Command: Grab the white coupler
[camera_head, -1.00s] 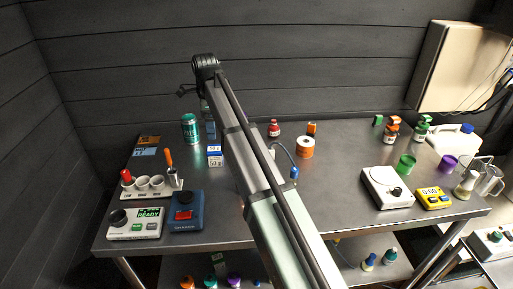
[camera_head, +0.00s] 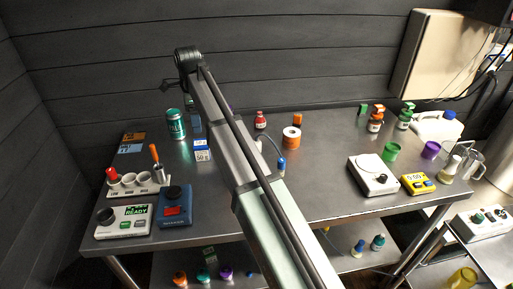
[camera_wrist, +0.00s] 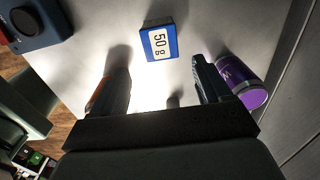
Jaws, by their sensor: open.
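My gripper (camera_wrist: 158,66) is open in the wrist view, its two dark fingers apart above the steel table. A small grey piece (camera_wrist: 174,101) shows low between the fingers, partly hidden by the gripper body; I cannot tell whether it is the white coupler. No thing is plainly recognisable as the white coupler in either view. In the head view my arm (camera_head: 233,140) crosses the middle of the table and hides part of it. The gripper itself is not clear there.
A blue and white 50 g box (camera_wrist: 159,42) lies beyond the fingertips. A purple can (camera_wrist: 243,82) is close beside the right finger. A blue device (camera_head: 175,206) and a white READY device (camera_head: 124,221) stand at the front left. The table's front middle (camera_head: 330,205) is clear.

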